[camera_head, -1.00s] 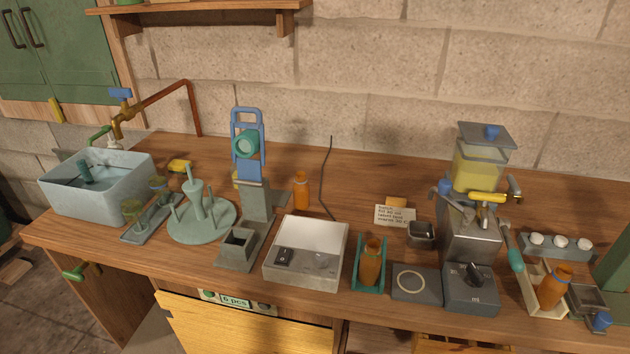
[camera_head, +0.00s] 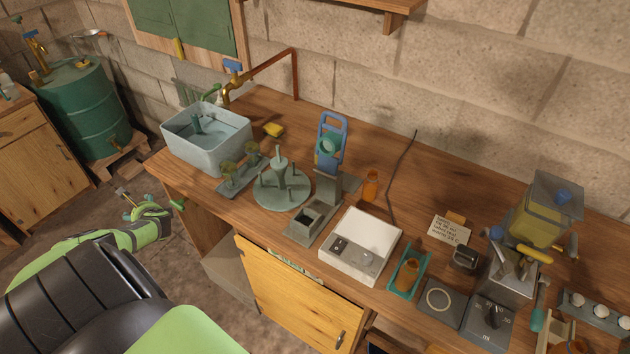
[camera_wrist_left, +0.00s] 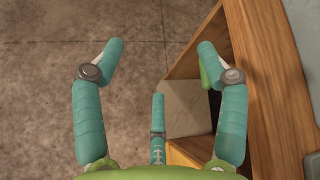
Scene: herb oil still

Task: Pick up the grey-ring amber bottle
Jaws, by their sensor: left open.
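Several amber bottles show in the head view. One amber bottle (camera_head: 371,185) stands upright behind the white scale. Another amber bottle (camera_head: 407,273) sits in a teal holder (camera_head: 420,261) right of the scale. A third amber bottle (camera_head: 574,346) is partly cut off at the bottom right. I cannot make out a grey ring on any of them. My left gripper (camera_head: 135,203) is low at the left, off the bench, far from the bottles. In the left wrist view its fingers (camera_wrist_left: 160,62) are spread and empty above the floor. My right gripper is out of view.
A white scale (camera_head: 375,232), a green round rack (camera_head: 283,192), a blue-handled press (camera_head: 330,150) and a blue-grey basin (camera_head: 205,138) crowd the bench. A steel device with a yellow hopper (camera_head: 540,228) stands at right. Bare wood (camera_head: 320,100) lies along the back.

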